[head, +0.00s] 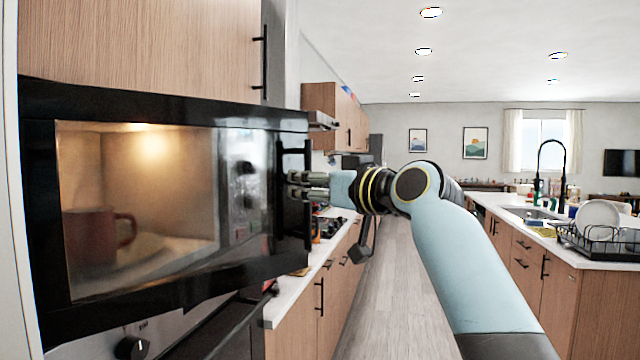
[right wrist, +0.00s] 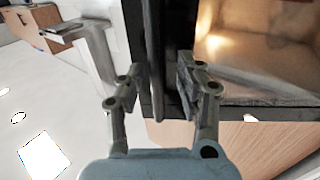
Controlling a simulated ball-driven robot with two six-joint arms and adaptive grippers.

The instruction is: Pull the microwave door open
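The black microwave (head: 165,110) stands at the left of the head view, its door (head: 40,190) looking shut. Through the lit window a red mug (head: 88,235) shows inside. The black upright door handle (head: 308,225) is at the right of the microwave front. My right gripper (head: 293,185) reaches it from the right. My left gripper is not in view.
A wooden cabinet (head: 140,45) hangs above the microwave. A counter with a stove (head: 330,228) runs behind my right arm. The island (head: 555,310) with sink and dish rack (head: 600,245) is at the right. The floor aisle (head: 390,290) between is clear.

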